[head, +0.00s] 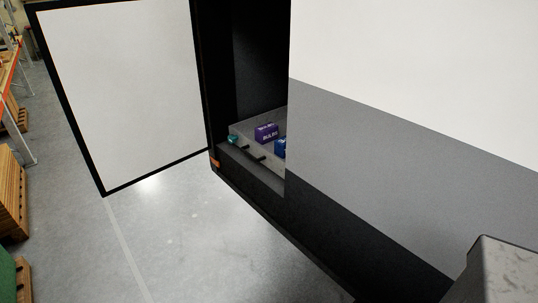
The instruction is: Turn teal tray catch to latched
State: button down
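The small teal tray catch (233,139) sits at the front left corner of a grey tray (245,128) inside the dark open compartment. It is too small here to tell which way it is turned. The right part of the tray is hidden behind the white and grey side panel (410,130). My gripper is not in view.
A white door with a black frame (125,85) stands open at the left. A purple box (266,133) and a partly hidden blue box (280,148) are on the tray. Wooden pallets (12,195) stand at the far left. The grey floor (200,240) below is clear.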

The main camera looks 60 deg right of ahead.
aim_at(232, 139)
jog(key=z, duration=5)
jog(key=i, duration=0.1)
jog(key=u, duration=3.2)
jog(key=k, duration=0.95)
jog(key=u, duration=0.1)
jog(key=i, duration=0.75)
